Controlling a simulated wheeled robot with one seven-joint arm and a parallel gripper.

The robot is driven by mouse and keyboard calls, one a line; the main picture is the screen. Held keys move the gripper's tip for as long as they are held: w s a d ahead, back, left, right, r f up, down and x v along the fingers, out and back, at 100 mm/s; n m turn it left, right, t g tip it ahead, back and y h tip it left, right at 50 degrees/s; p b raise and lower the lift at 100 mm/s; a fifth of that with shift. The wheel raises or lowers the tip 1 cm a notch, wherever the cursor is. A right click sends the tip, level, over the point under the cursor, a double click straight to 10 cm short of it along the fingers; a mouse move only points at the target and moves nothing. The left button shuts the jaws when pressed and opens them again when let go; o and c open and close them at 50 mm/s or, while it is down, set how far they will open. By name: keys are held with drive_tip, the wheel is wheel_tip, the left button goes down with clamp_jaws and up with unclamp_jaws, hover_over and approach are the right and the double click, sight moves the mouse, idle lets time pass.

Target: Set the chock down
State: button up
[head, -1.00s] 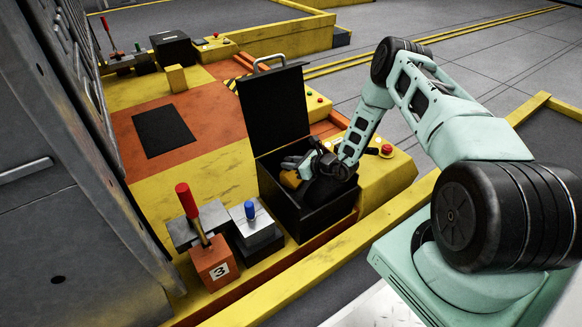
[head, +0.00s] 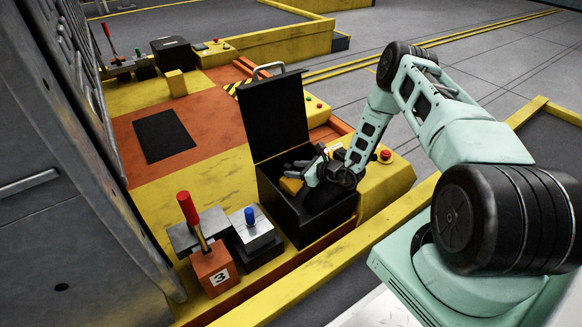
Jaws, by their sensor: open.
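The chock (head: 290,186) is a small yellow block, partly visible inside the open black box (head: 300,222), by the box's left inner side. My gripper (head: 298,170) is inside the mouth of the box, right at the chock. Its jaws are open. My wrist covers part of the box's inside, so I cannot tell whether the chock touches the box floor or a finger.
The box lid (head: 275,112) stands upright behind my gripper. A red-handled lever (head: 188,208) on an orange block and a blue-knobbed unit (head: 250,216) stand to the left. Another yellow block (head: 176,82) is farther back. A red button (head: 385,155) is at right.

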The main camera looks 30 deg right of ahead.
drive_tip(key=p+v, duration=0.3)
drive_tip(key=v, duration=0.5)
drive_tip(key=shift+s+d+r, duration=0.1)
drive_tip(key=shift+r, duration=0.05)
drive_tip(key=shift+s+d+r+p, duration=0.1)
drive_tip(key=shift+s+d+p, duration=0.15)
drive_tip(key=shift+s, duration=0.3)
